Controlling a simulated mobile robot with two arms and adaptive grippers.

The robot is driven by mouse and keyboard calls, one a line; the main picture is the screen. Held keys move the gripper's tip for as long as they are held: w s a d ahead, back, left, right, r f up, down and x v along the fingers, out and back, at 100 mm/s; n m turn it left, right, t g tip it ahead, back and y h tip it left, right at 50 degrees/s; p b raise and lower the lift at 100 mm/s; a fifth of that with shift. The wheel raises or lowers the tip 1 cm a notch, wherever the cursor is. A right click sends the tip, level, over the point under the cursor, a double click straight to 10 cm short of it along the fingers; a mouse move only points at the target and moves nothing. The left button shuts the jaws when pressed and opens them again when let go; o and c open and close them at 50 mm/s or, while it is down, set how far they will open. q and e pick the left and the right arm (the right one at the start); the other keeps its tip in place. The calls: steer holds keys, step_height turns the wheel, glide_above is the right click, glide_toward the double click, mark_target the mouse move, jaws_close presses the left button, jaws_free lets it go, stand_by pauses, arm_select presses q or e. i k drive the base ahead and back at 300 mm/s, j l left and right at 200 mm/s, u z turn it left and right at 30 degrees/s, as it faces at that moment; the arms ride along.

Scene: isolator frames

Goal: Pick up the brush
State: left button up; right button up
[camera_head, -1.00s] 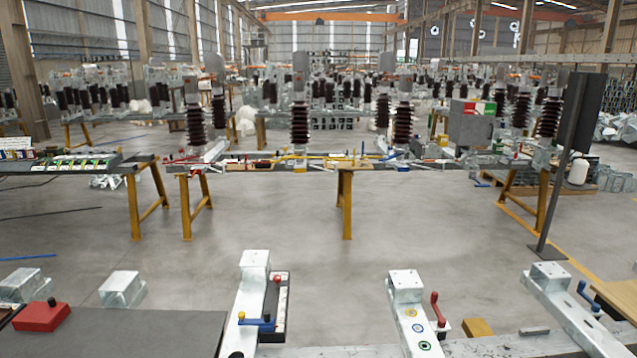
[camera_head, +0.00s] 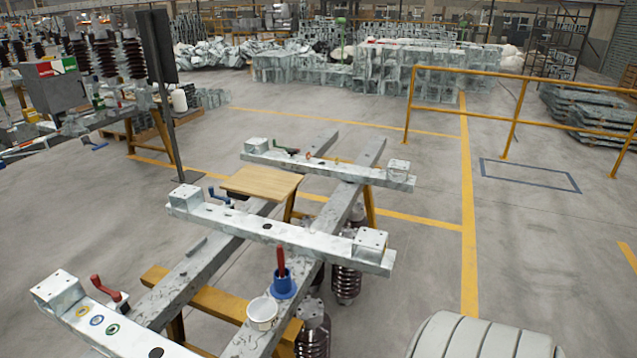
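A red handle (camera_head: 281,260) stands upright out of a blue cup (camera_head: 283,286) near the lower middle of the head view. It may be the brush's handle; its lower end is hidden inside the cup. A white round pot (camera_head: 262,313) stands just in front of the cup, to its left. Both are on the galvanized steel frame, close to its right-hand beam. Neither of my grippers is in view.
Steel crossbars (camera_head: 262,229) lie over two long beams. A wooden board (camera_head: 262,183) and blue and red crank handles are on the frame. Dark ribbed insulators (camera_head: 346,284) hang below. Open floor lies right, before a yellow railing (camera_head: 513,117).

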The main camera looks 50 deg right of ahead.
mark_target(280, 252)
steer(key=z, duration=1.45)
steer(key=l+u, duration=0.15)
